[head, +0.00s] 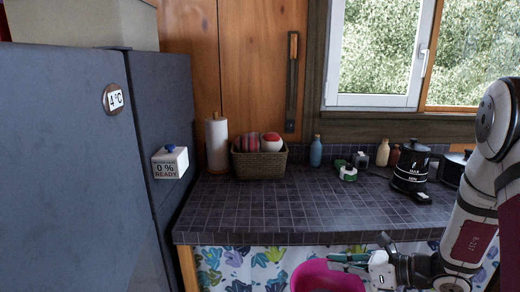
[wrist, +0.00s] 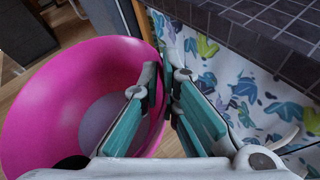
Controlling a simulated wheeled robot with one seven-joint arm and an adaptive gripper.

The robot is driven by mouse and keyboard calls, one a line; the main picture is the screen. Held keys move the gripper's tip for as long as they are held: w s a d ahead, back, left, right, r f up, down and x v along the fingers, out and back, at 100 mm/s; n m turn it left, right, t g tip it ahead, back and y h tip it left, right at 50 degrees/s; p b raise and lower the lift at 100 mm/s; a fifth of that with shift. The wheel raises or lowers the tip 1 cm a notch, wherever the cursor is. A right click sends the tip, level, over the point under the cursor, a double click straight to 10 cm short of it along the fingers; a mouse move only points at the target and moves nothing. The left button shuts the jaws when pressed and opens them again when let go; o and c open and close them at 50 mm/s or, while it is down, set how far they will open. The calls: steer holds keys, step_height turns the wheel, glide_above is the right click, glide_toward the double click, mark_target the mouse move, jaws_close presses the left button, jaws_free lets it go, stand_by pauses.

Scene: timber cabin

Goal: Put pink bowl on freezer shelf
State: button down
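The pink bowl (head: 318,279) is at the bottom of the head view, in front of the counter, cut off by the lower edge. My gripper (head: 338,263) is at its right rim. In the wrist view the bowl (wrist: 40,95) fills the left side, and my gripper (wrist: 162,85) has one finger inside the wall and one outside, closed on the rim. The bowl looks empty apart from a paler round area and a dark patch inside. A large dark grey fridge-like cabinet (head: 65,170) with a 4 °C dial stands at the left, closed. No freezer shelf shows.
A dark tiled counter (head: 270,212) with a patterned curtain (head: 235,268) runs beside the bowl. On it stand a paper towel roll (head: 217,145), a basket (head: 258,164), a blue bottle (head: 316,152) and a black kettle (head: 411,168). The counter's front middle is clear.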

steer(key=m+t+h, duration=0.1)
steer(key=m, duration=0.1)
steer(key=w+f+m+t+h, duration=0.1)
steer(key=t+h, duration=0.1)
steer(key=w+m+t+h, duration=0.1)
steer(key=m, duration=0.1)
steer(key=shift+w+a+f+m+h, duration=0.2)
steer(key=shift+a+f+m+h, duration=0.1)
steer(key=shift+a+f+h, duration=0.1)
